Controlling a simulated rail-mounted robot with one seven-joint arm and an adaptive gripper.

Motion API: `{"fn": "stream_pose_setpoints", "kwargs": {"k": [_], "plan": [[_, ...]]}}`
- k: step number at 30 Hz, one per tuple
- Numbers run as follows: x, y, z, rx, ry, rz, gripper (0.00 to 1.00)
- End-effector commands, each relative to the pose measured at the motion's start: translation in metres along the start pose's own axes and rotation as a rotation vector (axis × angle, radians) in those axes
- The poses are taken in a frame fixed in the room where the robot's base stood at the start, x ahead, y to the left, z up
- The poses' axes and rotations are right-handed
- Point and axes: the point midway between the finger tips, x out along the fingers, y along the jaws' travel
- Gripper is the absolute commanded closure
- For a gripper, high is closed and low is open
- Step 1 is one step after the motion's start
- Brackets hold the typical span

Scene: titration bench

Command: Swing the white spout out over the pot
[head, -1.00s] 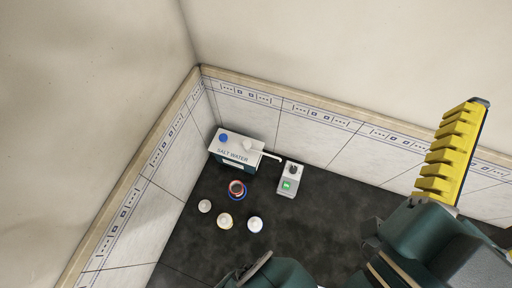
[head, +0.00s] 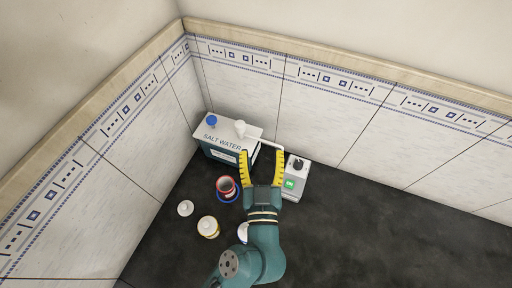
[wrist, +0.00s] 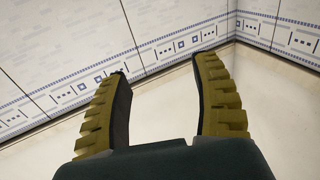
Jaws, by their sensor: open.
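The white spout (head: 264,143) is a thin tube running right from a white cap (head: 240,128) on the salt water box (head: 225,134). Its end bends down near a small grey device. The pot (head: 227,183), dark inside with a red rim, stands on a blue round base in front of the box, left of my gripper. My gripper (head: 262,154) is open, its yellow ribbed fingers apart, just in front of the spout in the head view. In the wrist view my gripper (wrist: 162,66) has nothing visible between its fingers; spout and pot are not seen there.
The grey device (head: 295,178) with a dark knob and green display stands close to my right finger. A small white-topped jar (head: 185,208) and a yellow-banded jar (head: 208,226) stand at the front left. Another white item (head: 242,232) is partly hidden by my arm. The dark bench at right is clear.

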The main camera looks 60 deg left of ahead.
Motion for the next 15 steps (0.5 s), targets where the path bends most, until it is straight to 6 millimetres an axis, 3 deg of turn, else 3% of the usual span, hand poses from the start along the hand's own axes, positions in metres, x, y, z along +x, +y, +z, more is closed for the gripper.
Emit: {"fn": "stream_pose_setpoints", "kwargs": {"k": [1,4,10,15], "plan": [[-0.005,-0.021,0.051,0.029,-0.028,-0.032,0.35],[-0.01,-0.044,0.084,0.056,-0.062,-0.07,0.35],[-0.002,-0.054,0.088,0.063,-0.07,-0.092,0.35],[0.031,-0.057,0.087,0.062,-0.07,-0.094,0.35]]}}
